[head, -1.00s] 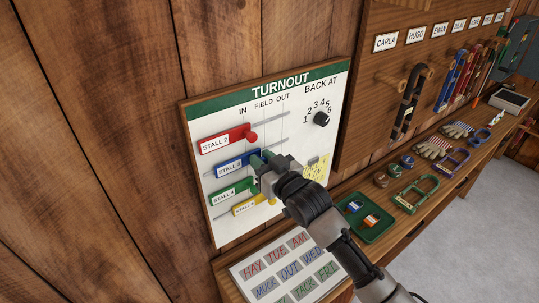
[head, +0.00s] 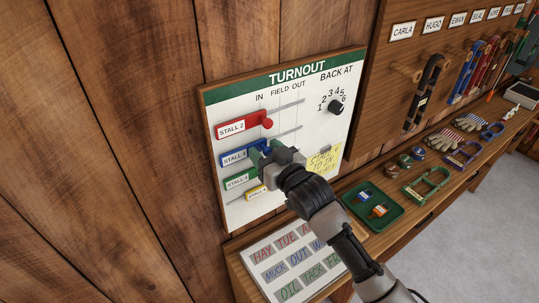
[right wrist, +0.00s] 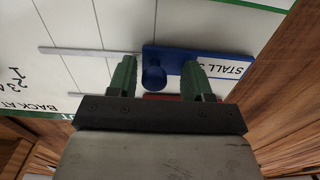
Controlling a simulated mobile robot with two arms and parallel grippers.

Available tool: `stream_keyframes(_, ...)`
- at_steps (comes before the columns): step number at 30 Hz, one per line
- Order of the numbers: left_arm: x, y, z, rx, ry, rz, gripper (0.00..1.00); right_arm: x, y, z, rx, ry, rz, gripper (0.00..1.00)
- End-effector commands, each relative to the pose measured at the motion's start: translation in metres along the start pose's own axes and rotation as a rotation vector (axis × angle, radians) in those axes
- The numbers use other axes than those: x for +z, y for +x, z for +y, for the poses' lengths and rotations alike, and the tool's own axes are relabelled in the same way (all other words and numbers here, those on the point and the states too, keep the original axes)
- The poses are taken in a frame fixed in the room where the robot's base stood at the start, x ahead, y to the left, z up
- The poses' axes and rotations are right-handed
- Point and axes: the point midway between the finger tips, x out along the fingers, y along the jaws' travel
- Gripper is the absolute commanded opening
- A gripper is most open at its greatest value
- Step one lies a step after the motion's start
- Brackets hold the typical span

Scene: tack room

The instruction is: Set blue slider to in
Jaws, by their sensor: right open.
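The blue slider (head: 236,156), labelled STALL 3, sits in the second row of the white TURNOUT board (head: 325,137). Its plate is at the left, IN side, close to lined up with the red slider above. My right gripper (head: 259,151) is at the board over the blue slider's right end and hides its knob in the head view. In the right wrist view, the blue round knob (right wrist: 153,75) stands between the two open green fingers (right wrist: 160,72). A small gap shows on each side of it. My left gripper is not in view.
The red slider (head: 243,124) is just above; the green slider (head: 240,179) and yellow slider (head: 256,192) are just below. A black dial (head: 335,107) and a yellow note (head: 320,162) are to the right. A green tray (head: 395,213) stands on the bench.

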Motion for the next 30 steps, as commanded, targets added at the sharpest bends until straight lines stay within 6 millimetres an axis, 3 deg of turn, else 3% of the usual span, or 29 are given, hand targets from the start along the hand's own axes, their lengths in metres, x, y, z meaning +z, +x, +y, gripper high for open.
stream_keyframes(5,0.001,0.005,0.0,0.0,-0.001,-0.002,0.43,0.002,-0.014,0.0,0.0,0.001,0.0,0.5)
stream_keyframes(19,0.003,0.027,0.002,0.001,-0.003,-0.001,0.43,0.003,-0.092,-0.001,-0.001,-0.001,-0.001,0.5)
stream_keyframes(30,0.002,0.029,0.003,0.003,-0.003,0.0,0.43,0.0,-0.107,-0.002,-0.002,0.0,-0.001,0.5)
